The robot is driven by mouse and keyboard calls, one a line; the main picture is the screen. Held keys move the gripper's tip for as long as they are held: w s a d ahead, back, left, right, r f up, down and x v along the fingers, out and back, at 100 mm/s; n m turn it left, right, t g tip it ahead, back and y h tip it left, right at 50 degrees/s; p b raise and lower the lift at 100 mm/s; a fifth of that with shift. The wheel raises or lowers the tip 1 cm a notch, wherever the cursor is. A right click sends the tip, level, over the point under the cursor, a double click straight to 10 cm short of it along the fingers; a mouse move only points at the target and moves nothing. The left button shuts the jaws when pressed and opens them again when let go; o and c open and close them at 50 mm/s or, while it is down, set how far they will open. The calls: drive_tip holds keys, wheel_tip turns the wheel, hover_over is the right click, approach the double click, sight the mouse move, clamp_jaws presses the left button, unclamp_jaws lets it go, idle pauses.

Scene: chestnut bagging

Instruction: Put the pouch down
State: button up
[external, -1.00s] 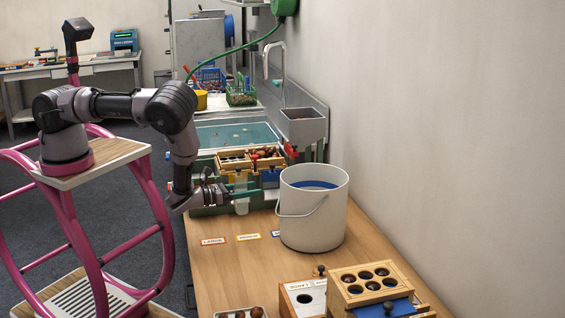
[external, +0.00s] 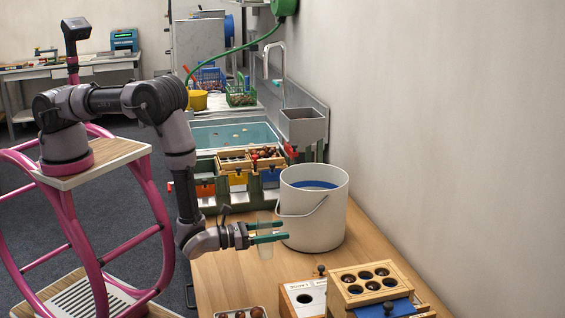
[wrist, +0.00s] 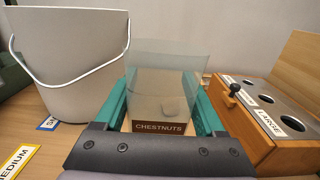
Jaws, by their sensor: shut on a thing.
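A clear pouch with a brown "CHESTNUTS" label (wrist: 163,97) is upright between the green fingers of my gripper (wrist: 165,105) in the wrist view. A small pale shape shows through its front. In the external view my gripper (external: 267,231) is shut on the pouch (external: 264,243), above or at the wooden counter (external: 232,285), just in front of the white bucket. I cannot tell whether the pouch's bottom touches the counter.
The white bucket (external: 314,212) stands close behind the gripper. A wooden sizing box with holes (external: 370,283) is at the front right, with a tray of chestnuts (external: 240,313) to its left.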

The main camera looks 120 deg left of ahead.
wheel_tip(320, 180, down, 7)
drive_tip(key=shift+f, duration=0.2)
drive_tip(key=shift+f, duration=0.15)
